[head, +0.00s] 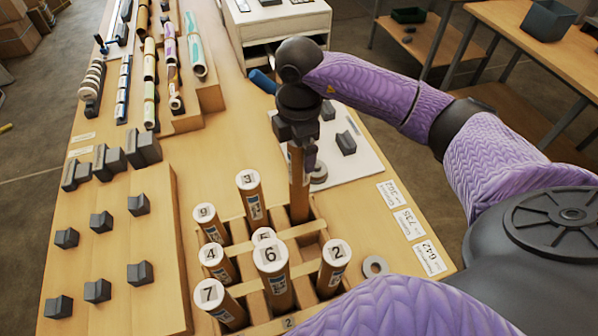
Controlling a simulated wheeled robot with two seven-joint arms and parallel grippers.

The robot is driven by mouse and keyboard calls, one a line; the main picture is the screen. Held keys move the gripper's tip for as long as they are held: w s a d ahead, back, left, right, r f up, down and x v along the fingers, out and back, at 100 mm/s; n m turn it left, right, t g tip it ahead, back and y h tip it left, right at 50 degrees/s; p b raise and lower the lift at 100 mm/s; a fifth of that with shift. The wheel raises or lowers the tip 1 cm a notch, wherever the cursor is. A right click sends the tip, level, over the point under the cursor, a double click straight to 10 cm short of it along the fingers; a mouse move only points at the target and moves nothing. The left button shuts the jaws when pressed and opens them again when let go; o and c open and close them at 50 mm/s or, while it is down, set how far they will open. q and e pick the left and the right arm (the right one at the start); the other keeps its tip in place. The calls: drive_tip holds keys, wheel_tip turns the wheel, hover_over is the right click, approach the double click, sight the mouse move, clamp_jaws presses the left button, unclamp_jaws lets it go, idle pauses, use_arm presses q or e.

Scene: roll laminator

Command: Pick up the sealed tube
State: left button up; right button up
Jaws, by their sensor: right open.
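A wooden rack (312,222) at bottom centre holds several brown tubes with numbered white caps. A brown tube (299,200) stands upright at the rack's far right, its top hidden by my right gripper (299,150). The gripper points down with its jaws open around the tube's upper part; I cannot tell whether they touch it. Other tubes show caps 3 (248,180), 9 (206,212), 4 (212,254), 6 (271,256), 7 (210,293) and 2 (336,252); 5 is partly hidden behind 6. I cannot tell which is sealed. My left gripper is out of view.
A wooden block with dark holders (102,221) stands left of the rack. Rolls in holders (150,70) lie at the back left. A white mat (365,160) is behind the gripper, a metal ring (375,266) right of the rack. A white machine (275,22) stands behind.

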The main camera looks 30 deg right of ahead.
drive_tip(key=shift+f, duration=0.1)
clamp_jaws()
idle(0.3)
